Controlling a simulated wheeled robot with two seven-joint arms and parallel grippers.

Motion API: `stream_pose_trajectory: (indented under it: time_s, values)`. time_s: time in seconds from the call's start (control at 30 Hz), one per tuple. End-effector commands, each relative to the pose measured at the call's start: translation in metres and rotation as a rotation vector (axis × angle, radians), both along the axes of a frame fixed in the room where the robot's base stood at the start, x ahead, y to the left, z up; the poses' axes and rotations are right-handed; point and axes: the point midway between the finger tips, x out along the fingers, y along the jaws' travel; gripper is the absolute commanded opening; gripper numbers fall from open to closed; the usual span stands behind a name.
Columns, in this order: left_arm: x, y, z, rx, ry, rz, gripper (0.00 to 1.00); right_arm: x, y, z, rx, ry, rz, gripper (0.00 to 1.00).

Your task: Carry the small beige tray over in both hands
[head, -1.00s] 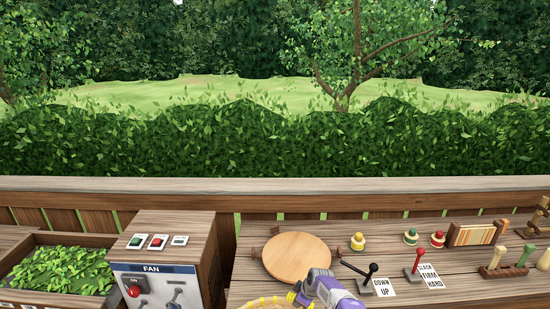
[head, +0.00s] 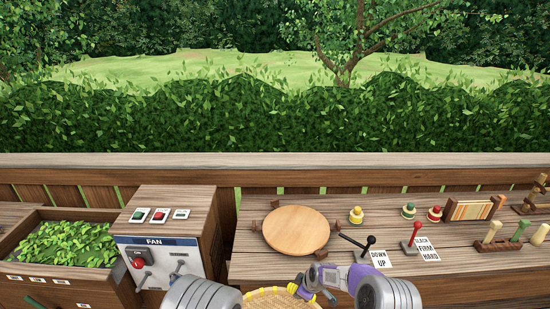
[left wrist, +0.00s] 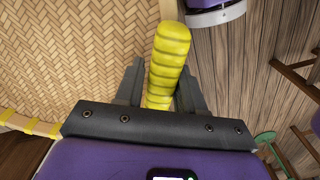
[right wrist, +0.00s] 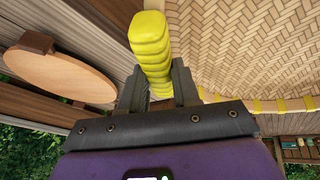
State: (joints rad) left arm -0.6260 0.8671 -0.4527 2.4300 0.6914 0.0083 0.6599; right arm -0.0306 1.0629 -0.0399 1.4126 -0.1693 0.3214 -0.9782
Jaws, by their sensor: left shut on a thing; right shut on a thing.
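The small beige tray (head: 268,299) is a woven basket tray with yellow wrapped grips. Only its far part shows at the bottom of the head view. The left wrist view shows its weave (left wrist: 75,55), and so does the right wrist view (right wrist: 255,45). My left gripper (left wrist: 160,92) is shut on one yellow grip of the tray. My right gripper (head: 303,289) is shut on another yellow grip, also seen in the right wrist view between its fingers (right wrist: 157,88). In the head view the left gripper itself is out of frame.
A round wooden board (head: 296,230) on small blocks lies on the bench just beyond the tray. Levers (head: 368,246) and several knobs stand to its right. The fan box (head: 170,235) and a crate of leaves (head: 65,243) are at left. A wooden rail (head: 300,170) runs behind.

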Motion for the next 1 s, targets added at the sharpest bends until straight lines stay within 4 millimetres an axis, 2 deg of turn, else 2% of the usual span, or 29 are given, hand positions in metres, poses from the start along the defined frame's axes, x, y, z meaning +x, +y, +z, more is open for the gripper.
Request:
stream_pose_trajectory:
  time_s: [0.17,0.6,0.77,1.0]
  values:
    - [-0.01,-0.001,0.0,-0.001,-0.003,0.0,0.0,-0.011,0.002,0.001,0.003,0.001,0.002,0.0]
    - [-0.01,-0.001,-0.005,-0.001,-0.003,0.0,0.0,-0.012,0.002,-0.005,0.002,0.0,0.002,0.0]
    - [-0.01,-0.001,-0.021,-0.001,-0.003,0.0,0.0,-0.012,0.002,-0.021,0.003,0.001,0.002,0.0]
    - [-0.01,-0.001,-0.066,-0.001,-0.003,0.0,0.0,-0.012,0.002,-0.066,0.003,0.001,0.002,0.0]
